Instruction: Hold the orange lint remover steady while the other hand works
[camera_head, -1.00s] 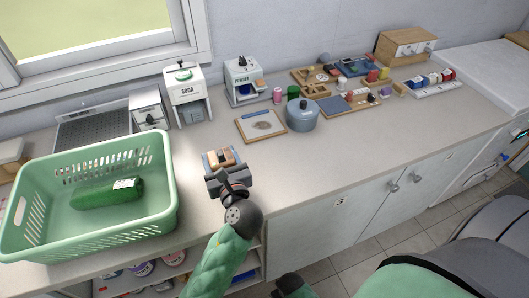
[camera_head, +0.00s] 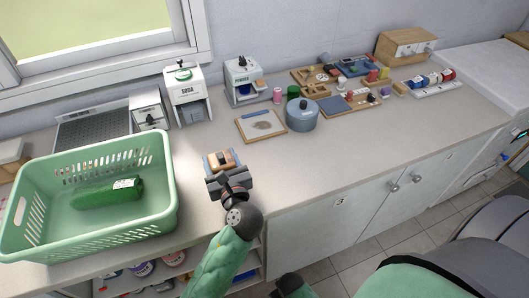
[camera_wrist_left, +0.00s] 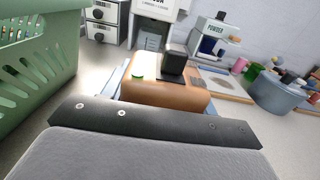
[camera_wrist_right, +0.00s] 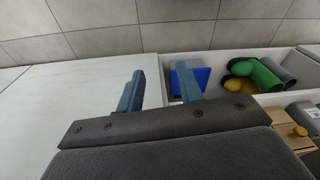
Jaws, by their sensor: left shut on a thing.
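In the left wrist view the lint remover (camera_wrist_left: 168,95) is a rounded orange-brown body with a black part on top and a green spot. My left gripper (camera_head: 226,170) is at its near side and shut on it; the fingertips are mostly hidden. My right gripper (camera_wrist_right: 158,90) shows in the right wrist view with two blue-grey fingers apart and nothing between them. It is away from the lint remover, over a white surface and an open drawer.
A green basket (camera_head: 168,205) holding a green bottle (camera_head: 105,194) stands at left. Behind are a soda dispenser (camera_head: 185,95), a powder dispenser (camera_head: 243,78), a framed board (camera_head: 248,136) and a blue pot (camera_head: 302,117). The counter front right of my left gripper is clear.

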